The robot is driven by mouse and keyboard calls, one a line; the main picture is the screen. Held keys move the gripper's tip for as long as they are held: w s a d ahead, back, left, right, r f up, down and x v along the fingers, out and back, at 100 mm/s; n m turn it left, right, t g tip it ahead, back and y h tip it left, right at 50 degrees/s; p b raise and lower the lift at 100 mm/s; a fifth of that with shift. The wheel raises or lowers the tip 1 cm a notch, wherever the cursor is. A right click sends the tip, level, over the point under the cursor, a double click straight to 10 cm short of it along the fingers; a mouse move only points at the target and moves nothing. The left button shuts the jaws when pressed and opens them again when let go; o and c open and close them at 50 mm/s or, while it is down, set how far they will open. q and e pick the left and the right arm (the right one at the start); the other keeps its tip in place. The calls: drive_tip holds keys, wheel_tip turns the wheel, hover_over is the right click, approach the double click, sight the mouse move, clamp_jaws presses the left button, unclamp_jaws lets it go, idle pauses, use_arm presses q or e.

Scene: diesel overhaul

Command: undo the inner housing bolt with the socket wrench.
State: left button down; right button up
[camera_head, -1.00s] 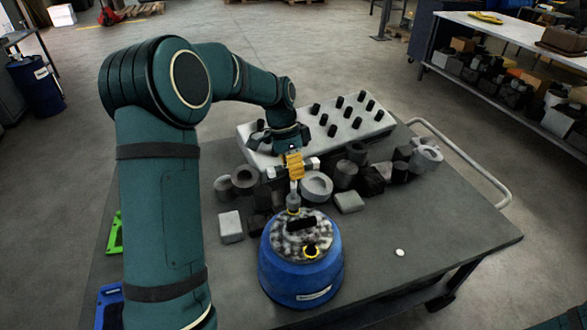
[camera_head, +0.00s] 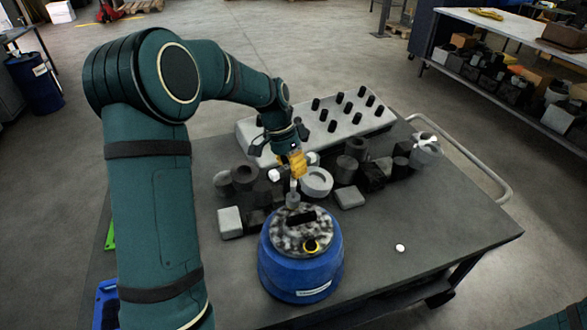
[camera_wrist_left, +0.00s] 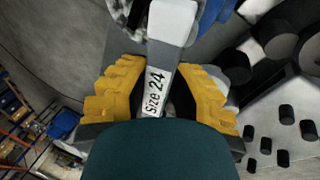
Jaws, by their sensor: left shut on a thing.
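My left gripper (camera_head: 293,165), with yellow finger pads, is shut on the socket wrench (camera_head: 294,186). In the left wrist view the wrench's grey shaft (camera_wrist_left: 158,75) carries the label "Size 24" and lies between the two yellow fingers. The wrench points down, and its socket end meets the back part of the mottled grey top of the blue housing (camera_head: 300,270). The bolt under the socket is hidden. My right gripper is out of view.
The housing stands on a dark table (camera_head: 420,235). Behind it are several grey and black parts and a pale tray (camera_head: 330,125) with black pegs. A small white piece (camera_head: 400,248) lies at the right. The table's right front is mostly clear.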

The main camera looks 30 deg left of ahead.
use_arm(q)
drive_tip(key=n+t, duration=0.1)
drive_tip(key=n, duration=0.4)
drive_tip(key=shift+r+n+t, duration=0.15)
drive_tip(key=shift+n+t, duration=0.25)
drive_tip(key=n+y+p, duration=0.1)
drive_tip(key=n+p, duration=0.1)
drive_tip(key=n, duration=0.1)
drive_tip(key=shift+r+n+t, duration=0.1)
drive_tip(key=shift+n+t, duration=0.3)
drive_tip(key=n+y+p, duration=0.1)
drive_tip(key=n+p, duration=0.4)
drive_tip(key=p, duration=0.1)
drive_tip(key=n+t+y+p, duration=0.1)
drive_tip(key=n+y+p, duration=0.1)
drive_tip(key=n+p, duration=0.3)
drive_tip(key=shift+r+p, duration=0.15)
drive_tip(key=shift+p, duration=0.4)
drive_tip(key=shift+d+f+n+y, duration=0.1)
drive_tip(key=shift+f+n+y, duration=0.15)
drive_tip(key=shift+n, duration=0.55)
drive_tip(key=shift+n+y, duration=0.35)
drive_tip(key=shift+n, duration=0.85)
drive_tip(key=n, duration=0.3)
drive_tip(key=n+g+y, duration=0.1)
drive_tip(key=n, duration=0.2)
drive_tip(key=shift+g, duration=0.3)
